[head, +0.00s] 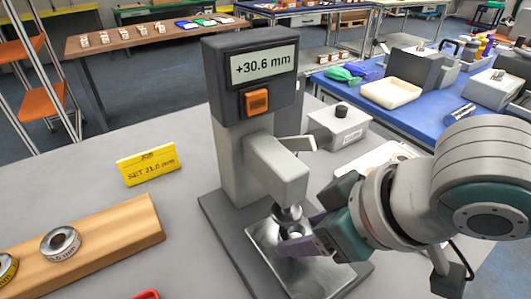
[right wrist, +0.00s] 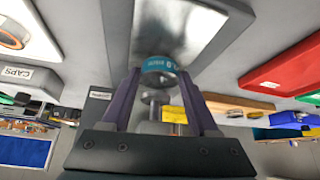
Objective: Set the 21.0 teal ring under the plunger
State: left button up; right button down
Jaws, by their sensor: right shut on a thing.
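The teal ring (right wrist: 160,66), with white lettering, sits between the purple fingertips of my right gripper (right wrist: 158,72), which is shut on it. The gauge's plunger (right wrist: 155,100) shows close by in the inverted right wrist view, and the bright metal plate (right wrist: 185,25) lies beyond the ring. In the head view my right gripper (head: 300,240) is low over the plate (head: 312,277), at the plunger (head: 288,213). There the ring is mostly hidden; I cannot tell whether it touches the plate. The gauge display (head: 264,66) reads +30.6 mm. My left gripper is not in view.
A wooden rack (head: 110,238) with a silver ring (head: 60,244) is at the left. A yellow job sign (head: 149,164) stands behind it. A grey box with a black knob (head: 338,127) stands behind the gauge. The grey table between rack and gauge is mostly clear.

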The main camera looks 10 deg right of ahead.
jog(key=shift+w+a+f, duration=0.3)
jog(key=shift+w, duration=0.15)
jog(key=shift+s+f, duration=0.1)
jog(key=shift+f, duration=0.3)
jog(key=shift+f, duration=0.15)
jog(key=shift+c, duration=0.7)
grip_release()
